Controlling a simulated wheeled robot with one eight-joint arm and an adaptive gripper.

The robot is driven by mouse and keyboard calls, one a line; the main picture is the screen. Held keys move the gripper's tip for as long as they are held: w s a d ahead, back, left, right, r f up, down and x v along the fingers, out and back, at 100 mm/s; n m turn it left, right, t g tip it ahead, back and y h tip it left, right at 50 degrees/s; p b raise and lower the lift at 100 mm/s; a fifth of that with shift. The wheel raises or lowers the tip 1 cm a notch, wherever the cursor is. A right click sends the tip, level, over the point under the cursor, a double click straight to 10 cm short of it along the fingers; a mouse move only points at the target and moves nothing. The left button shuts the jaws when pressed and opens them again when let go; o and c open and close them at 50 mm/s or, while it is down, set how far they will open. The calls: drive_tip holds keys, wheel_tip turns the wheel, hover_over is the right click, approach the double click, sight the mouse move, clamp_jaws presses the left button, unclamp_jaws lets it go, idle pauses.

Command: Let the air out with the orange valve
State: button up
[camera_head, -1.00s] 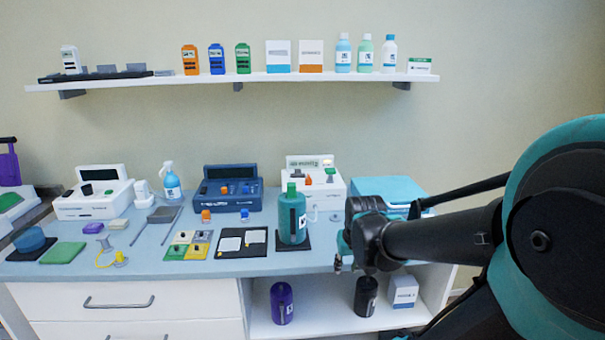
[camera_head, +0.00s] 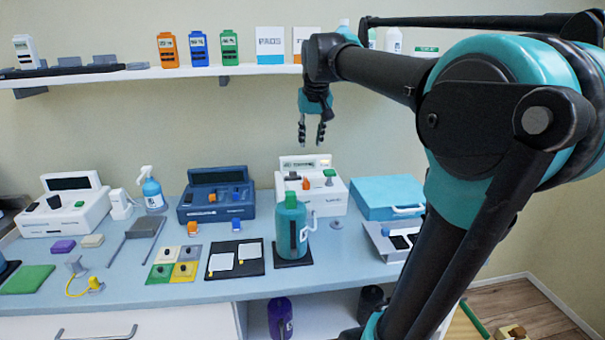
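A small orange knob (camera_head: 306,183) sits on top of the white machine (camera_head: 335,200) at the back right of the counter, with a dark knob and a green knob (camera_head: 329,177) beside it. Another small orange piece (camera_head: 192,227) stands in front of the blue machine (camera_head: 205,207). I cannot tell which of the two orange parts is the valve. My gripper (camera_head: 311,143) hangs in the air above the white machine, fingers pointing down. The fingers are apart, with nothing visible between them.
A teal bottle (camera_head: 290,226) stands in front of the white machine. A light blue case (camera_head: 388,196) and a grey tray (camera_head: 383,245) lie to its right. The wall shelf (camera_head: 135,74) is behind, at about the height of my upper gripper.

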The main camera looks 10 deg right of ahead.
approach(306, 179)
drive_tip(key=x, duration=0.8)
drive_tip(key=shift+w+f, duration=0.25)
drive_tip(key=shift+f, duration=0.05)
drive_tip(key=shift+c, duration=0.2)
clamp_jaws()
